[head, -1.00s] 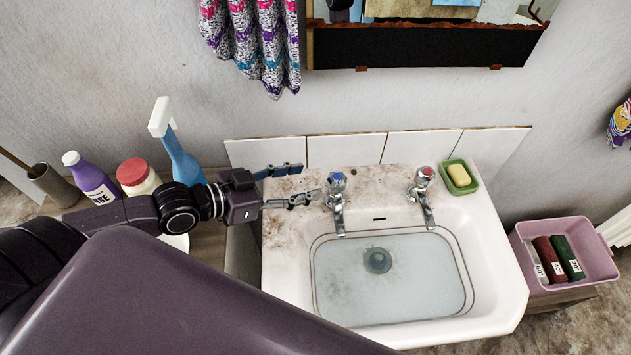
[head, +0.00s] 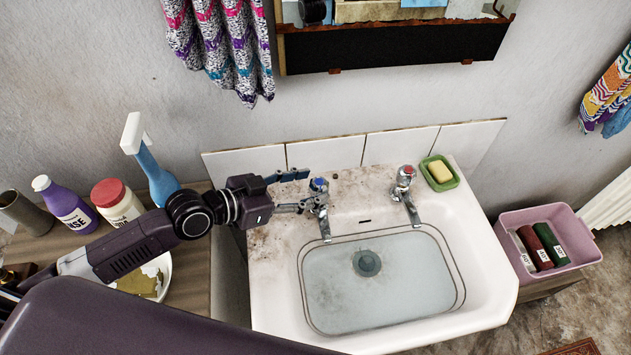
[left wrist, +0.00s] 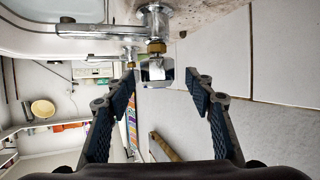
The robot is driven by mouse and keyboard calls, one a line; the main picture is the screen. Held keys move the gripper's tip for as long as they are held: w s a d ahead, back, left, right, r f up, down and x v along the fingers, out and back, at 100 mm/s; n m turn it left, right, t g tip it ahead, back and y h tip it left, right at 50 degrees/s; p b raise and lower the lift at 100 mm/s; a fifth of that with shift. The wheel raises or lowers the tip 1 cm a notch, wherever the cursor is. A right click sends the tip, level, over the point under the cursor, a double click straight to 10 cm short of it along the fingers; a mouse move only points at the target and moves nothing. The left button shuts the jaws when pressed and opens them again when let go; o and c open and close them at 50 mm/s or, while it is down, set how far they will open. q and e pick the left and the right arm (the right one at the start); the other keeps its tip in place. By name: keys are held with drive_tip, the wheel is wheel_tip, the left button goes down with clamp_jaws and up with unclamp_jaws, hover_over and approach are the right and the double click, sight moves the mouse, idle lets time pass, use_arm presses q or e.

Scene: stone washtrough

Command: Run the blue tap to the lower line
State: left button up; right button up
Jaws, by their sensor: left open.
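The blue tap (head: 319,188) stands at the back left of the stone basin (head: 485,290), its spout pointing over the bowl. I see no stream from it. Water (head: 390,290) lies in the bowl over the drain (head: 367,263). Two dark lines (head: 456,270) run around the bowl wall; the water's edge is close to the inner, lower one, and I cannot tell whether it touches. My left gripper (head: 304,190) is open, its fingertips at the blue tap's head. In the left wrist view the tap head (left wrist: 157,70) shows between the spread fingers (left wrist: 163,88). My right gripper is not in view.
The red tap (head: 404,183) and a green soap dish (head: 440,174) are to the right. A spray bottle (head: 152,165), purple bottle (head: 67,207) and red-lidded jar (head: 115,204) stand behind my left arm. A pink tub (head: 510,220) is right of the basin. Tiles (head: 325,153) line the wall behind.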

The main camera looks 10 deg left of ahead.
sight(311, 187)
use_arm(q)
drive_tip(key=shift+x, duration=1.55)
drive_tip(key=shift+c, duration=0.5)
